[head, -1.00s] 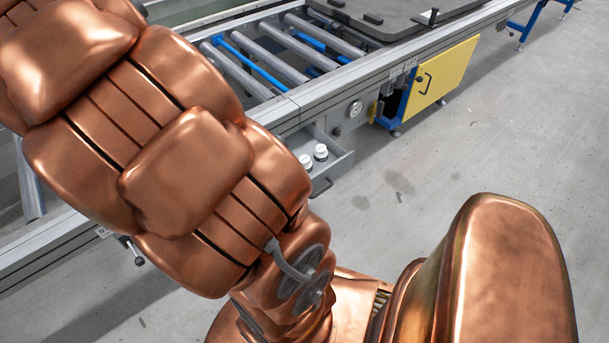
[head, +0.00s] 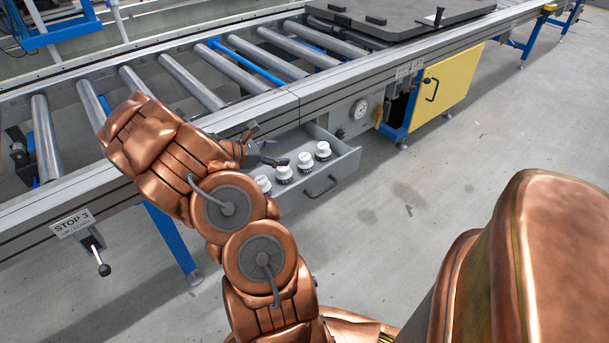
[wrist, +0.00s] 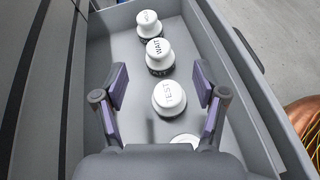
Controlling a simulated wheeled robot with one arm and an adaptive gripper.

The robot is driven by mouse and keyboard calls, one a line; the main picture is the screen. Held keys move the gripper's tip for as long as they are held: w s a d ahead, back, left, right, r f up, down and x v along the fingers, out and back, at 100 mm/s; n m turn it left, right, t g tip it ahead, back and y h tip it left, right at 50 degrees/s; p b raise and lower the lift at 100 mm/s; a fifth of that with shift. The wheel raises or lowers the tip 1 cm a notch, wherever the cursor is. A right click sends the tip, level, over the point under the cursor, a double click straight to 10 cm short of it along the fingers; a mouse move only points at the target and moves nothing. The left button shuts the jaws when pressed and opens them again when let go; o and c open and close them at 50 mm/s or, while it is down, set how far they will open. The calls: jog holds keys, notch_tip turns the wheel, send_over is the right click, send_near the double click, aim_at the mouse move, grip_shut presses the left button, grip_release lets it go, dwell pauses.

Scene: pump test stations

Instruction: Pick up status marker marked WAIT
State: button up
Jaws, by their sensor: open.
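The status marker marked WAIT (wrist: 157,52) is a white round knob on a dark base, upright in an open grey drawer (wrist: 100,45). In the wrist view it is second from the top, beyond the fingertips. In the head view it appears to be the second marker from the right (head: 305,161). My gripper (wrist: 160,84) is open and empty above the drawer. A marker that seems to read TEST (wrist: 169,97) lies between and below its fingers. In the head view my gripper (head: 272,152) is partly hidden by my wrist.
Another white marker (wrist: 148,20) stands beyond WAIT, and one (wrist: 184,138) is partly hidden behind my gripper. The drawer's handle (head: 322,186) faces the aisle. The roller conveyor (head: 200,110) runs above the drawer. A yellow cabinet (head: 447,82) stands right; floor in front is clear.

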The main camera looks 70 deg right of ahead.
aim_at(303, 156)
jog(key=shift+d+f+n, duration=0.15)
jog(key=shift+d+f, duration=0.1)
jog(key=shift+f, duration=0.3)
jog(key=shift+d+f+n, duration=0.15)
jog(key=shift+d+f, duration=0.1)
jog(key=shift+f, duration=0.3)
jog(key=shift+d+f+b, duration=0.2)
jog(key=shift+b, duration=0.1)
jog(key=b+x, duration=0.2)
jog(key=x, duration=0.4)
jog(key=shift+s+a+f+b, duration=0.1)
jog(key=shift+s+b, duration=0.05)
jog(key=shift+b, duration=0.25)
jog(key=shift+s+d+f, duration=0.15)
jog(key=shift+s+d, duration=0.2)
jog(key=shift+d, duration=0.15)
jog(key=c, duration=1.2)
